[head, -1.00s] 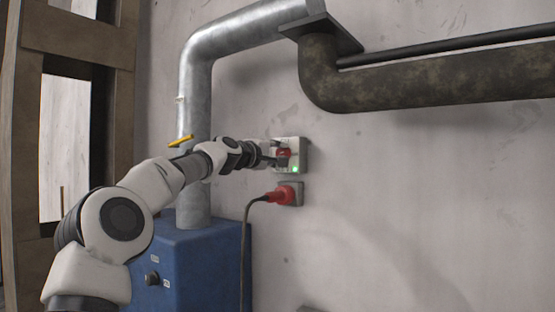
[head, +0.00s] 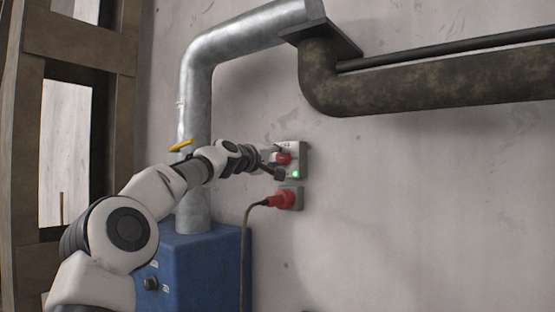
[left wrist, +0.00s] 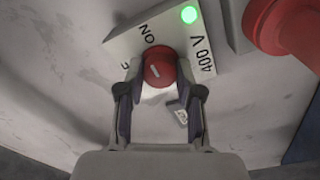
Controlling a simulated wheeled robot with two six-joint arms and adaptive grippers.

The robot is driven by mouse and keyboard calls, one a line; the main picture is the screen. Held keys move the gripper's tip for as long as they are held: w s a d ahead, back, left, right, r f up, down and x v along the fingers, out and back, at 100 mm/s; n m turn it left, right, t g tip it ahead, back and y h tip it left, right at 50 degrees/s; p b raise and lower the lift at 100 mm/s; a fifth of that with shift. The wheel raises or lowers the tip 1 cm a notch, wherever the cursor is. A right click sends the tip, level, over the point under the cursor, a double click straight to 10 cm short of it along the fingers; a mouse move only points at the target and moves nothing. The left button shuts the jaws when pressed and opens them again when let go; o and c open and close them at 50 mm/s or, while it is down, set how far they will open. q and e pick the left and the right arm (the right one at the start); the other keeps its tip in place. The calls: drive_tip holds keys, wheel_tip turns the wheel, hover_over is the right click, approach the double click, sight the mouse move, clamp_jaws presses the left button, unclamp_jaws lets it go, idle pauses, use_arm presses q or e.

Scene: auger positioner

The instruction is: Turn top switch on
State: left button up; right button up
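The top switch is a red round knob (head: 284,158) on a white and grey box (head: 301,150) on the wall. In the left wrist view the knob (left wrist: 159,68) has a pale mark that points roughly toward the printed "ON". A green light (head: 295,174) glows on the box, and this light (left wrist: 189,14) also shows near "400 V" in the left wrist view. My left gripper (head: 273,162) is open at the knob, with one finger on each side. My right gripper is not in view.
A red plug (head: 280,199) with a cable sits in a socket (head: 295,198) just below the switch box. A blue cabinet (head: 205,265) and a silver pipe (head: 197,110) stand to the left. A dark rusty pipe (head: 430,92) runs above. The wall on the right is clear.

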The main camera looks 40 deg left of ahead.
use_arm(q)
drive_tip(key=o, duration=0.4)
drive_tip(key=shift+r, duration=0.1)
drive_tip(key=shift+c, duration=0.2)
drive_tip(key=shift+w, duration=0.15)
